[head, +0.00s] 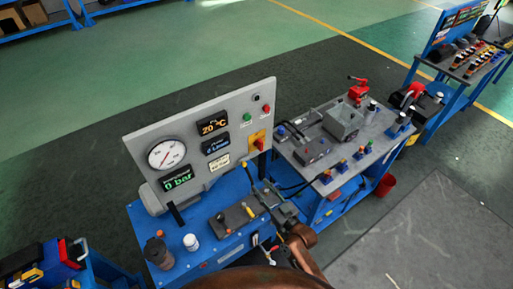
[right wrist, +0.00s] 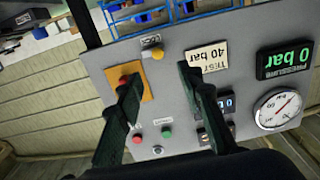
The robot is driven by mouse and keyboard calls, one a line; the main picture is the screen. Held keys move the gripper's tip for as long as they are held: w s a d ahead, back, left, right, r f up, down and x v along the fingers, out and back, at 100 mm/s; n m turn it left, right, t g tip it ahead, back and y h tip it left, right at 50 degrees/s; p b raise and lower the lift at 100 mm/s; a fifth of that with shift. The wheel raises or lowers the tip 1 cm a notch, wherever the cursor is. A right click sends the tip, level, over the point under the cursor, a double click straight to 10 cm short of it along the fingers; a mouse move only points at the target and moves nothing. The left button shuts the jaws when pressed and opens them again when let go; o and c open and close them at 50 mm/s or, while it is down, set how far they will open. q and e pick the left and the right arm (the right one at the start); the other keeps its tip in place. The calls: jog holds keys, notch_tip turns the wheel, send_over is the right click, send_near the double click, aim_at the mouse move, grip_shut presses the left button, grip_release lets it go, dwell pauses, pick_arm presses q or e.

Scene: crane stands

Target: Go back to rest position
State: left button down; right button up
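My right gripper (head: 262,189) is in front of the grey control panel (head: 229,106), above the blue stand's top. In the right wrist view the two dark fingers of the right gripper (right wrist: 158,73) are spread apart with nothing held between them. The same view shows the panel upside down, with an orange plate and red knob (right wrist: 124,81) partly behind one finger. I cannot tell from the views whether the fingers touch anything. My left gripper is not in view.
The panel carries a round gauge (head: 166,154) and a green "0 bar" display (head: 177,179). A white-capped jar (head: 191,242) and a dark cup (head: 158,253) stand on the blue stand. A cluttered workbench (head: 328,211) is close on the right. Dark floor (head: 67,153) lies open at left.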

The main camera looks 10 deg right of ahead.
jog(key=s+d+f+m+g+h+b, duration=0.1)
jog(key=s+d+f+g+h, duration=0.15)
jog(key=f, duration=0.85)
jog(key=s+d+f+g+h, duration=0.15)
jog(key=d+f, duration=0.25)
jog(key=f, duration=0.7)
jog(key=s+d+f+m+g+h+b, duration=0.15)
jog(key=s+d+f, duration=0.35)
jog(key=s+f, duration=0.5)
jog(key=s+d+f+g+h+b, duration=0.1)
jog(key=s+d+f+g, duration=0.45)
jog(key=f, duration=0.95)
jog(key=s+d+f+g, duration=0.1)
jog(key=s+f, duration=0.4)
jog(key=s, duration=0.6)
jog(key=s+d+f+m+g+h+b, duration=0.1)
jog(key=s+d+f, duration=0.2)
jog(key=s, duration=0.9)
jog(key=s+d+f+g+h, duration=0.1)
jog(key=s+d+f+g, duration=0.1)
jog(key=s+f, duration=0.5)
jog(key=s, duration=0.5)
jog(key=shift+d+f, duration=0.25)
jog(key=shift+d, duration=0.1)
jog(key=shift+m, duration=0.25)
jog(key=shift+c, duration=0.7)
